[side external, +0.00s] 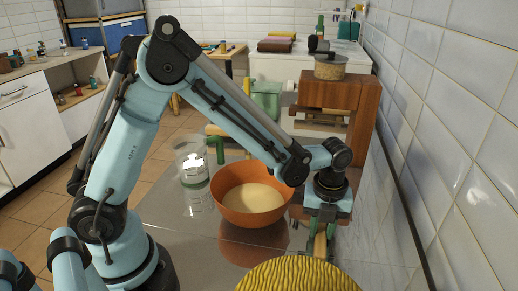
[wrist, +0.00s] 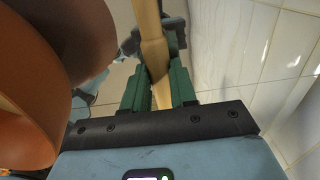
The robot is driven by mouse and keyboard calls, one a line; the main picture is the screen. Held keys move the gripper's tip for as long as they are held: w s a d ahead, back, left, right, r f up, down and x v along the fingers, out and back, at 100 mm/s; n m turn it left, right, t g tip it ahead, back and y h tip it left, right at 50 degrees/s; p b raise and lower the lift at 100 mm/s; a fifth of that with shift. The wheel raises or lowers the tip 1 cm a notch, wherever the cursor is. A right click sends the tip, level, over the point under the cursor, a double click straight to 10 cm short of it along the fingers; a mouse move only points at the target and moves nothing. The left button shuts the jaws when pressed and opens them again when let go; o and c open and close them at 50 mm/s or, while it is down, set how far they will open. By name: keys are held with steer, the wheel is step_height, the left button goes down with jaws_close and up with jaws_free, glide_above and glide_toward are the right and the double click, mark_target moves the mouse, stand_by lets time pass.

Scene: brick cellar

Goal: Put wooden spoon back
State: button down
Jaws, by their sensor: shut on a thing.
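My gripper (side external: 321,237) points down just to the right of the orange bowl. Its green fingers are shut on the wooden spoon (side external: 320,246), of which only a short piece shows between them. In the wrist view the fingers (wrist: 158,88) close around the pale wooden spoon (wrist: 152,45), which runs up out of the frame. The spoon's full length is not visible. The orange bowl (side external: 233,217) holds something cream-coloured and stands on the shiny counter. It also fills the left of the wrist view (wrist: 25,100), beside the gripper and apart from the spoon.
A yellow ribbed object (side external: 300,277) is at the front edge, just below my gripper in the picture. A clear glass jar (side external: 192,165) stands left of the bowl. A wooden cabinet (side external: 362,105) with a pot (side external: 330,68) on it stands behind. A tiled wall (side external: 462,130) bounds the right.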

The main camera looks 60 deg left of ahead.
steer(key=c, duration=0.9)
jaws_free()
steer(key=shift+f, duration=0.1)
step_height(320, 180, up, 12)
steer(key=s+a+r+n+t, duration=0.1)
steer(key=s+a+n+t, duration=0.2)
steer(key=n, duration=1)
steer(key=s+a+n+t, duration=0.4)
steer(key=s+a+n, duration=0.3)
steer(key=n, duration=0.7)
steer(key=shift+a+r, duration=0.25)
steer(key=shift+r, duration=0.1)
